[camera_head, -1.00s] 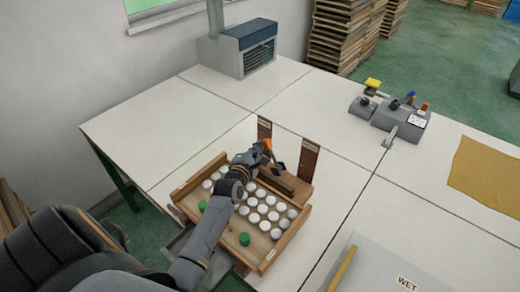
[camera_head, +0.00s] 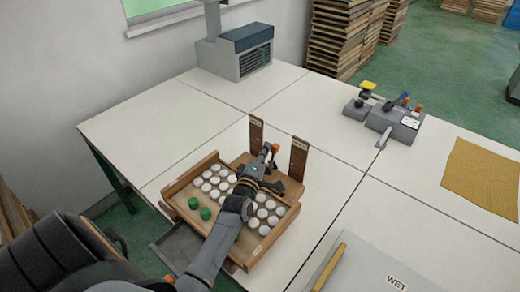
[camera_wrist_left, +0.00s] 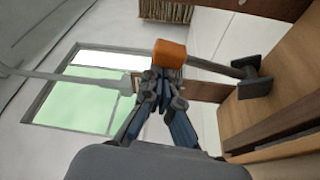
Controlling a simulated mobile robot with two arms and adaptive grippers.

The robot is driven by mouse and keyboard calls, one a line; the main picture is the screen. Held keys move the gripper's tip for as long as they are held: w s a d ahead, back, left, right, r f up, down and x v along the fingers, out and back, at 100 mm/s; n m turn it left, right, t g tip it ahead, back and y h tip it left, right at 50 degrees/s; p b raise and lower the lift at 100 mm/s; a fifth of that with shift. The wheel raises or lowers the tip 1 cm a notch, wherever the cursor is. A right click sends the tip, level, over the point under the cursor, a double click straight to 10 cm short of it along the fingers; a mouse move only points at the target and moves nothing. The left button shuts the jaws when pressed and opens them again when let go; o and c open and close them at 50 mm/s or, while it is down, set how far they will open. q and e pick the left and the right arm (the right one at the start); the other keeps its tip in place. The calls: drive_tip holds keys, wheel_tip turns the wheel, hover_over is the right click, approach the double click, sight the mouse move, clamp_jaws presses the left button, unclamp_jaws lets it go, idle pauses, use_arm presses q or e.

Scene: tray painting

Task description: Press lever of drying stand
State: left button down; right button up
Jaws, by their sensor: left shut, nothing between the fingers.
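The drying stand (camera_head: 228,158) is a wooden box-like tray on the table, holding white round pieces and green ones. Its lever is a grey bar with an orange knob (camera_head: 275,148). In the left wrist view the orange knob (camera_wrist_left: 170,53) sits at my fingertips and the bar (camera_wrist_left: 215,68) runs right to a dark bracket (camera_wrist_left: 255,80). My left gripper (camera_head: 264,158) is over the stand's back part, shut and empty, its fingertips (camera_wrist_left: 160,80) against or just behind the knob; contact is unclear. My arm hides part of the tray. My right gripper is out of view.
Two brown labelled uprights (camera_head: 298,158) stand at the stand's back. A grey device with coloured handles (camera_head: 395,122) is at the right. A vent box (camera_head: 240,55) stands at the back. A mustard cloth (camera_head: 482,178) and a "WET" panel (camera_head: 385,268) lie right. Table centre is clear.

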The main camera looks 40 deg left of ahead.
use_arm(q)
drive_tip(key=shift+s+d+f+m+t+b, duration=0.15)
drive_tip(key=shift+d+m+t+b, duration=0.25)
drive_tip(key=shift+d+m, duration=0.85)
drive_tip(key=shift+d+f, duration=0.3)
drive_tip(key=shift+d, duration=0.45)
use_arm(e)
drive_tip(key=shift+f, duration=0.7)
use_arm(q)
drive_tip(key=shift+f, duration=0.1)
